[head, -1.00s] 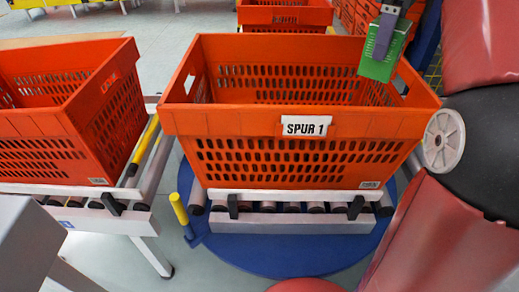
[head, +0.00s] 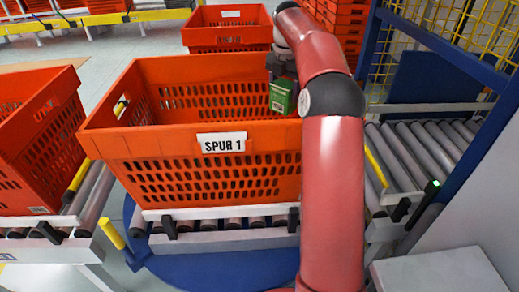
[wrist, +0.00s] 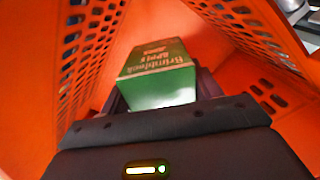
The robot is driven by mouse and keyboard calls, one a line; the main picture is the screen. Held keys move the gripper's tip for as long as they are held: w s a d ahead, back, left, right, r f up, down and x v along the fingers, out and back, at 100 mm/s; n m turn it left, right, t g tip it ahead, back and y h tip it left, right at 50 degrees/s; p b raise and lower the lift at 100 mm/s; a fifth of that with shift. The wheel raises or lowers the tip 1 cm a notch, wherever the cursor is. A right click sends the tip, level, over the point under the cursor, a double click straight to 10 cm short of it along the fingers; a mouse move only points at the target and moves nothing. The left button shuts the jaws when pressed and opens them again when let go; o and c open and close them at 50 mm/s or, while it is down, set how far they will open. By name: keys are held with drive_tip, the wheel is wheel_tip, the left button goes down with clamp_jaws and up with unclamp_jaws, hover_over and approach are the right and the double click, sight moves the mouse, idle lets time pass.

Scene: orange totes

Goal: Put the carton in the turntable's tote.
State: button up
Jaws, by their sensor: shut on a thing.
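The turntable's tote (head: 170,145) is an orange crate labelled SPUR 1, standing on rollers over the blue turntable (head: 225,268). The carton (head: 282,96) is green and white and shows at the right of the tote's opening in the head view. My gripper (wrist: 155,100) is shut on the carton, which also shows in the wrist view (wrist: 160,72) between the dark fingers. Orange perforated walls (wrist: 262,50) surround the carton in the wrist view. The carton's lower end and the fingertips are partly hidden, and I cannot tell whether the carton touches the tote floor.
Another orange tote (head: 35,140) stands on a roller stand at the left. More orange totes (head: 228,30) are behind. A roller conveyor (head: 430,145) and a blue post with yellow mesh (head: 440,40) are at the right. My red arm covers the tote's right end.

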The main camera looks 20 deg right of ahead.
sight(283, 106)
wheel_tip(283, 106, down, 18)
drive_tip(key=shift+r, duration=0.25)
drive_tip(key=shift+f+b, duration=0.15)
drive_tip(key=shift+b, duration=0.15)
drive_tip(key=o, duration=1.2)
drive_tip(key=shift+c, duration=0.2)
wheel_tip(283, 106, up, 12)
drive_tip(key=shift+r+p, duration=0.2)
drive_tip(key=shift+p, duration=0.1)
drive_tip(key=shift+s, duration=0.1)
